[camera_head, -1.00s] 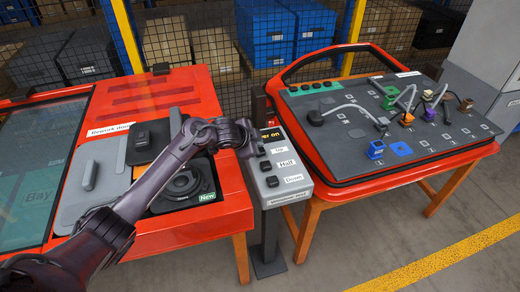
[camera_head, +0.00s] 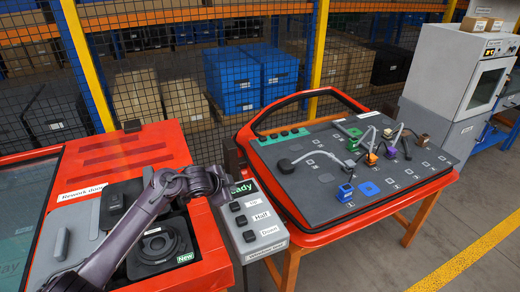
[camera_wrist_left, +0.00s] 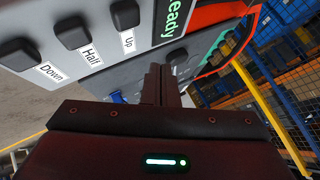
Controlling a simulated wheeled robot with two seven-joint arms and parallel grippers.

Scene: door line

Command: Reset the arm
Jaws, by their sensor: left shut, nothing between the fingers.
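My left arm reaches in from the lower left over the red bench. Its gripper (camera_head: 222,190) is at the upper left edge of the grey control box (camera_head: 262,238), close to the display (camera_head: 240,189), which reads "Ready". Its fingers (camera_wrist_left: 161,86) are together and empty in the left wrist view. The box has black buttons labelled Up (camera_head: 236,206), Half (camera_head: 241,220) and Down (camera_head: 249,236). In the left wrist view these buttons show at the upper left, apart from the fingers. My right gripper is out of view.
The red bench with a "Rework done" label (camera_head: 82,193) and a black round part (camera_head: 159,247) is at left. A red-framed board (camera_head: 300,182) with cables and coloured connectors stands at right. A mesh fence (camera_head: 180,75) is behind. Floor at lower right is clear.

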